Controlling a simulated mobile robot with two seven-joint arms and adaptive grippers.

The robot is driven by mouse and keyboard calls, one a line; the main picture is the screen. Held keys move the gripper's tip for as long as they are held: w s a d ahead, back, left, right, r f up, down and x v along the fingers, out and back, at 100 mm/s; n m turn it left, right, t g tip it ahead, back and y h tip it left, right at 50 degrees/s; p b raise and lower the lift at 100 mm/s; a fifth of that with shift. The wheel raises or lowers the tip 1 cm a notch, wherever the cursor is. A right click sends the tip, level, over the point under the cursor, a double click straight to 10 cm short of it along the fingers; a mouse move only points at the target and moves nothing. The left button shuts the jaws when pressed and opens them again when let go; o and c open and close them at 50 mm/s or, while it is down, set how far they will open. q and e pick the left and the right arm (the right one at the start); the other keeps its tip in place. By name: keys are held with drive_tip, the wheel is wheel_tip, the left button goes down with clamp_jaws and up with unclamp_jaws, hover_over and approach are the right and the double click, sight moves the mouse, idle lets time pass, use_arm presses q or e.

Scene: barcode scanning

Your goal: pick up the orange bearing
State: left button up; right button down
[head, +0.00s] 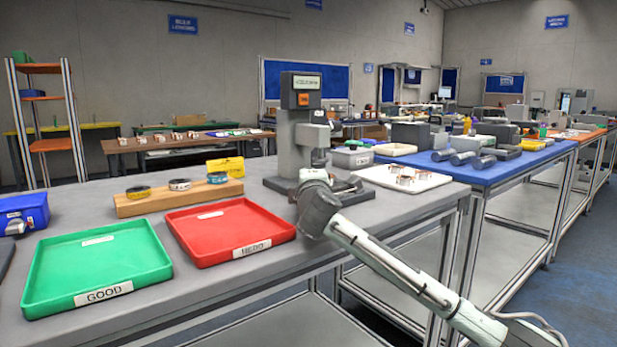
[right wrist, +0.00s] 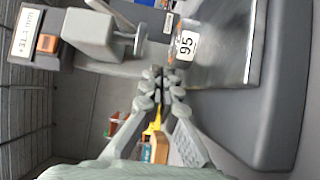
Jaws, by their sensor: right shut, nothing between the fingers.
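In the right wrist view a part with a white label reading "95" (right wrist: 186,45) and orange-brown edges lies just past my fingertips; it looks like the orange bearing, but I cannot be sure. Several copper-orange rings (head: 405,179) stand on a white tray (head: 432,182) in the head view. My right gripper (right wrist: 162,88) is shut and empty beside the grey gauge (right wrist: 92,35). In the head view my right wrist hides its fingers, in front of the gauge stand (head: 300,130). My left gripper is out of view.
A green GOOD tray (head: 95,265) and a red REDO tray (head: 235,232) lie at the front of the grey table. A wooden block (head: 178,198) behind them holds three rings. A yellow box (head: 226,166) and a blue box (head: 24,212) stand nearby.

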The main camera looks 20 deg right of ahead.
drive_tip(key=shift+s+d, duration=0.1)
drive_tip(key=shift+d, duration=0.05)
drive_tip(key=s+d+p, duration=0.1)
drive_tip(key=d, duration=0.1)
drive_tip(key=s+d+p, duration=0.1)
drive_tip(key=s+d, duration=0.1)
drive_tip(key=d, duration=0.1)
drive_tip(key=s+d+p, duration=0.1)
drive_tip(key=s+d, duration=0.1)
drive_tip(key=d, duration=0.1)
drive_tip(key=shift+s+d, duration=0.15)
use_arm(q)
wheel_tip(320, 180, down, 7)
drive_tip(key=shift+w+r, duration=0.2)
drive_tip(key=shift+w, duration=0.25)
use_arm(e)
drive_tip(key=shift+a, duration=0.2)
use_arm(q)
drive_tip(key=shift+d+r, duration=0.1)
use_arm(e)
drive_tip(key=shift+f, duration=0.1)
